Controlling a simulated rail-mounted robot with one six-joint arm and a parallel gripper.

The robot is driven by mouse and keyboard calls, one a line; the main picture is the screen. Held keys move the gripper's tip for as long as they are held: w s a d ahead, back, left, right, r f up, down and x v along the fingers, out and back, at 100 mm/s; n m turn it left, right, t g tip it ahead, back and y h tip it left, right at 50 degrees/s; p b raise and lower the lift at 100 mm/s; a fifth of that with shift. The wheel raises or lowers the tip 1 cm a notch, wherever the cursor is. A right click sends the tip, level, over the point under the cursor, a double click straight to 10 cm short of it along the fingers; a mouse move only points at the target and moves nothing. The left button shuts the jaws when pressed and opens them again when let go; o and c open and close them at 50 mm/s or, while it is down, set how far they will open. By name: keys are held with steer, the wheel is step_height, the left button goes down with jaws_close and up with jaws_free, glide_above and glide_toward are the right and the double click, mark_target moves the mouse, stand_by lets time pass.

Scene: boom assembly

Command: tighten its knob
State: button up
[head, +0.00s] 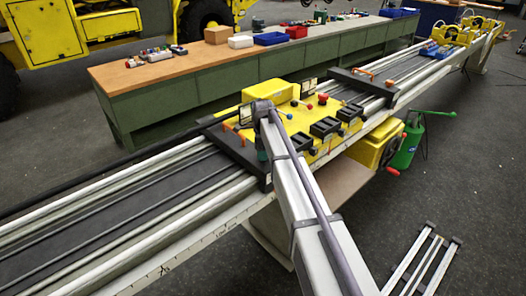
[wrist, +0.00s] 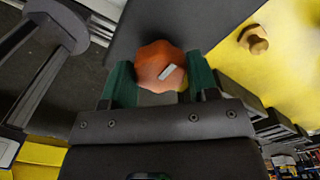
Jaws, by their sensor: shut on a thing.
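An orange, many-sided knob (wrist: 160,62) with a small light mark on its face sits on a dark grey crossbar (wrist: 185,22) in the wrist view. My gripper (wrist: 161,80) has its two green fingers on either side of the knob and is shut on it. In the head view my gripper (head: 263,152) is low over the near end of the yellow carriage (head: 314,132), at a dark crossbar (head: 226,146) across the rails. The gripped knob is hidden there behind my arm and gripper.
The carriage bears black clamps (head: 327,127), a red button (head: 323,99) and small knobs. A second crossbar (head: 362,83) with orange handles lies farther along the rails. A workbench (head: 200,72) with bins stands behind. A green canister (head: 409,143) stands on the floor at right.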

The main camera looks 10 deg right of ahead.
steer(key=o, duration=0.9)
step_height(320, 180, up, 11)
steer(key=p, duration=1)
steer(key=shift+f+p, duration=0.1)
steer(key=shift+p, duration=0.3)
